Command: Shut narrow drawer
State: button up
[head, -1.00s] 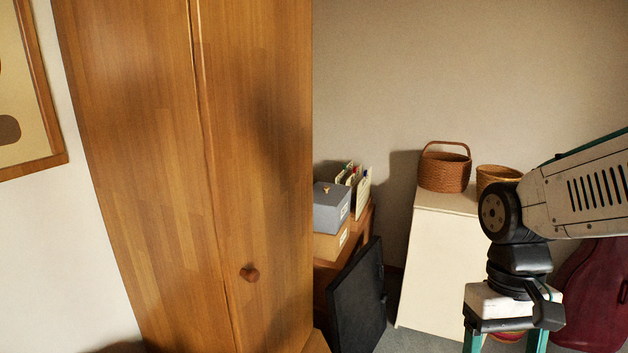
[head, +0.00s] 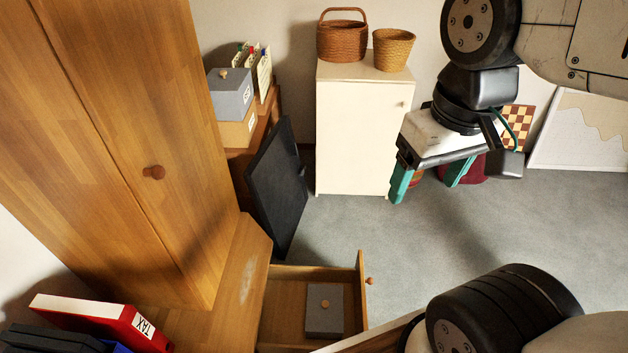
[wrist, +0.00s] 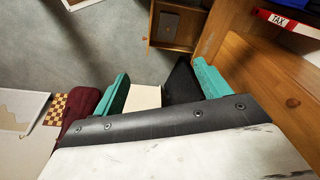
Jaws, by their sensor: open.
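A grey box (head: 325,309) lies inside. The drawer's near end is hidden at the bottom by my own arm parts and the frame edge. My gripper (head: 430,186) is open and empty, with its teal fingers apart, above the floor, up and right of the drawer. In the wrist view my gripper (wrist: 163,84) is also empty, and the drawer (wrist: 153,24) shows beyond the fingers.
The wardrobe (head: 130,120) stands left of the drawer. A black panel (head: 275,190) leans behind it. A cream cabinet (head: 355,130) with two baskets stands at the back. A red binder (head: 100,318) lies at lower left. Grey floor (head: 400,240) is clear right of the drawer.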

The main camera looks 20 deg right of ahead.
aim_at(281, 328)
jog(key=k, duration=0.5)
jog(key=u, duration=1.5)
jog(key=k, duration=1.25)
jog(key=z, duration=0.65)
jog(key=i, duration=1.15)
jog(key=z, duration=0.45)
